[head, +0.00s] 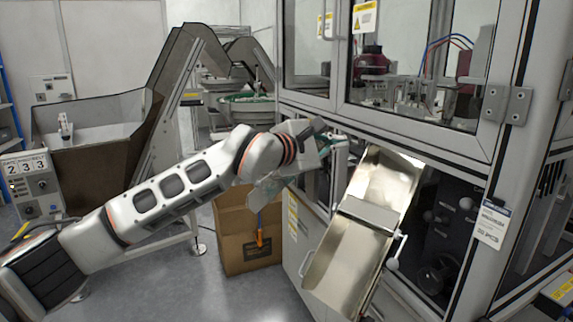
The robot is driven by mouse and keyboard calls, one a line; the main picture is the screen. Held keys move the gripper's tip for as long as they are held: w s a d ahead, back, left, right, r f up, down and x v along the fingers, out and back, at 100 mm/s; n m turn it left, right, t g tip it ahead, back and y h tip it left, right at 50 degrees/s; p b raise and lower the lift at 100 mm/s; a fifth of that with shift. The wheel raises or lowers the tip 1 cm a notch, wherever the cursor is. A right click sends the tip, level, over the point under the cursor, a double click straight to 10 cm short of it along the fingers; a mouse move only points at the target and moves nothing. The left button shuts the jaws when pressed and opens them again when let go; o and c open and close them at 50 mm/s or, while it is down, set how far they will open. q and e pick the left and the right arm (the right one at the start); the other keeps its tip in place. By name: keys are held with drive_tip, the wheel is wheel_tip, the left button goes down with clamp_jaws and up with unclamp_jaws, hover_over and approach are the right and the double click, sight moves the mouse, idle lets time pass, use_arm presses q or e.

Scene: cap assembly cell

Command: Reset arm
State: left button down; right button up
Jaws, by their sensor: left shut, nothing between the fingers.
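My left arm comes in from the left and stretches to the middle of the head view. Its gripper (333,142) is at the front of the machine cabinet, by the upper left of the metal chute (378,183). The gripper is shut and empty. It is small in the picture, and the wrist partly hides it. I cannot tell whether it touches the cabinet. My right gripper is not in view.
The cabinet (492,150) with glass doors fills the right side. An open cardboard box (248,240) stands on the floor below my wrist. A hopper (100,165) with an inclined conveyor (180,85) stands behind my arm. Some floor is free near the box.

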use_arm(q)
drive_tip(key=s+d+f+n+g+h+p, duration=0.1)
drive_tip(key=s+d+f+n+g+h, duration=0.25)
drive_tip(key=s+f+n, duration=0.4)
drive_tip(key=s+a+f+n+t+y+p, duration=0.2)
drive_tip(key=s+a+f+n+t+y, duration=0.35)
drive_tip(key=a+f+n, duration=0.8)
drive_tip(key=s+a+f+n+t+y+p, duration=0.25)
drive_tip(key=s+a+f+n, duration=0.6)
drive_tip(key=f+n, duration=0.95)
drive_tip(key=s+a+f+n+g+y, duration=0.2)
drive_tip(key=s+a+f+n, duration=0.4)
drive_tip(key=s, duration=0.4)
drive_tip(key=s+a+f+n+g+y, duration=0.3)
drive_tip(key=s+a+f+n, duration=0.4)
drive_tip(key=s, duration=0.4)
wheel_tip(320, 180, down, 3)
drive_tip(key=shift+s+a+r+n+g+p, duration=0.25)
drive_tip(key=shift+n+g+p, duration=0.1)
drive_tip(key=shift+n, duration=0.45)
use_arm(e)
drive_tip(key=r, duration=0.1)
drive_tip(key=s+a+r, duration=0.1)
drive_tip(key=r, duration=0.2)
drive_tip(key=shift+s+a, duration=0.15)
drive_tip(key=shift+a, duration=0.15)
